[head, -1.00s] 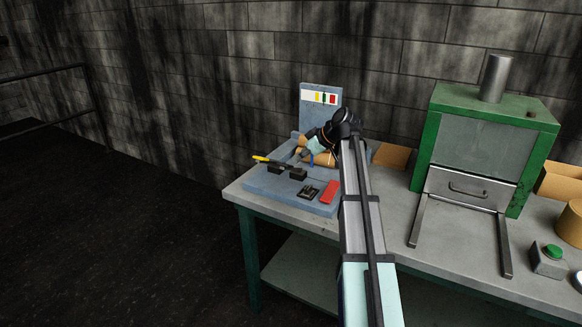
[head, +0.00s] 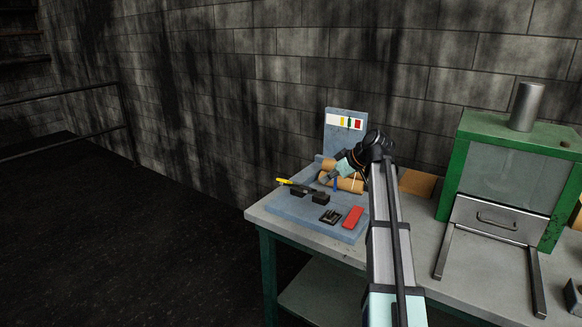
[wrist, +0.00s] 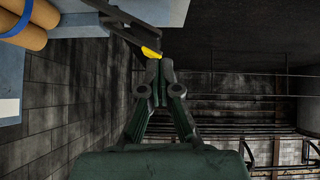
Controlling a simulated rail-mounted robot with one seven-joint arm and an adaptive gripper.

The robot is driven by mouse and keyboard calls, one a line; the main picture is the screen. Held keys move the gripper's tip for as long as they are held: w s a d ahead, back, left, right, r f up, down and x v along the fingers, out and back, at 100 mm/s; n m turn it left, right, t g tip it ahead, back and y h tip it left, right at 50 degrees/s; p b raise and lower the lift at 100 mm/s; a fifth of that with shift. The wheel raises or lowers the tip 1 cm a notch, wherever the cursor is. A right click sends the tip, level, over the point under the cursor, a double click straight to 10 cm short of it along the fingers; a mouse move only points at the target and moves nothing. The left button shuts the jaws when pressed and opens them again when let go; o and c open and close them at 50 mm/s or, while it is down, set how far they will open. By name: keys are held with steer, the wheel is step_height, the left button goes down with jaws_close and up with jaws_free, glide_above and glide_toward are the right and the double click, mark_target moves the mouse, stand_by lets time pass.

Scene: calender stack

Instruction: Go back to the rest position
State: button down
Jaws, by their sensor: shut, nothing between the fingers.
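My gripper (wrist: 160,70) shows in the wrist view with its two dark fingers together and nothing between them. A yellow tip (wrist: 151,53) of a dark bar appears right by the fingertips there; I cannot tell whether they touch. In the head view my arm reaches over the bench (head: 335,254) toward the blue-grey stand (head: 300,211), and the fingertips are hard to make out. The yellow-tipped bar (head: 285,181) lies across dark blocks on this stand. Tan rolls with a blue band (wrist: 24,20) are at the wrist view's upper left.
A red block (head: 353,217) and a small black part (head: 330,216) lie on the stand's front. A green oven-like box (head: 508,170) with a metal chimney stands to the right. A brick wall (head: 200,90) is behind; the dark floor at left is open, with a railing (head: 65,96) beyond.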

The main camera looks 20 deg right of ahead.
steer(key=s+a+f+m+g+h, duration=0.15)
steer(key=s+a+f, duration=0.4)
steer(key=f, duration=0.65)
steer(key=s+a+f+m+g+h, duration=0.1)
steer(key=s+a+f+m+g, duration=0.15)
steer(key=s+a+f, duration=0.7)
steer(key=s+a+f+m+g+h, duration=0.15)
steer(key=a+f, duration=0.25)
steer(key=f, duration=1.1)
steer(key=s+a+f+g, duration=0.1)
steer(key=s+f+g, duration=0.2)
steer(key=s+f, duration=0.6)
steer(key=s+a+f+m+g, duration=0.1)
steer(key=s+f, duration=0.8)
steer(key=s, duration=0.9)
steer(key=s+a+f+m+g+h, duration=0.1)
steer(key=s+f+g, duration=0.3)
steer(key=s+f, duration=0.6)
steer(key=s+a, duration=0.1)
steer(key=s, duration=0.2)
steer(key=shift+s+g, duration=0.35)
steer(key=shift+a, duration=0.1)
